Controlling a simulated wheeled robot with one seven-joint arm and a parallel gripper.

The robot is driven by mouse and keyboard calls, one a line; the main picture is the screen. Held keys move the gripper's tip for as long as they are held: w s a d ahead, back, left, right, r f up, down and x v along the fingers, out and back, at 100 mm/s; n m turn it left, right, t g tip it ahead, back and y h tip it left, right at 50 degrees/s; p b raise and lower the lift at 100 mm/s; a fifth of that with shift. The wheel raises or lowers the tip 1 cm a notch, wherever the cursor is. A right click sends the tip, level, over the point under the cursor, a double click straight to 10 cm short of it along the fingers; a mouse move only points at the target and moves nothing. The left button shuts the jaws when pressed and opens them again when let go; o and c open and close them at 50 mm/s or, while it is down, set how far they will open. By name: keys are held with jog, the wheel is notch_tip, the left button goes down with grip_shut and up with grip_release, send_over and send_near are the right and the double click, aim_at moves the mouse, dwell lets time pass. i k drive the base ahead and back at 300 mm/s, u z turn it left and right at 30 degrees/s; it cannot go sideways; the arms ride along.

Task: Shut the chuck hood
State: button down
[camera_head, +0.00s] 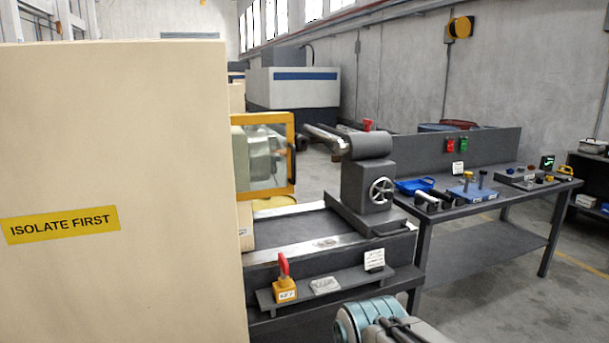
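The chuck hood (291,183) is a yellow-framed clear panel on the lathe, left of centre and partly hidden by the large cream cabinet in front. A grey rounded form, likely the chuck (260,156), shows through its window. A small dark knob (301,143) sits at the frame's right edge. The panel stands upright; I cannot tell from here how far open it is. Part of my arm, a teal and grey link, shows at the bottom centre, well in front of the lathe and apart from the hood. My gripper's fingers are not in view.
The cream cabinet (115,130) labelled ISOLATE FIRST blocks the left side. The grey tailstock (366,180) with its handwheel stands right of the hood. A front shelf holds a red key in a yellow block (284,290).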

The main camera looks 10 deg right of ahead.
aim_at(242, 119)
jog(key=z, duration=0.15)
jog(key=i, duration=1.05)
jog(key=u, duration=0.45)
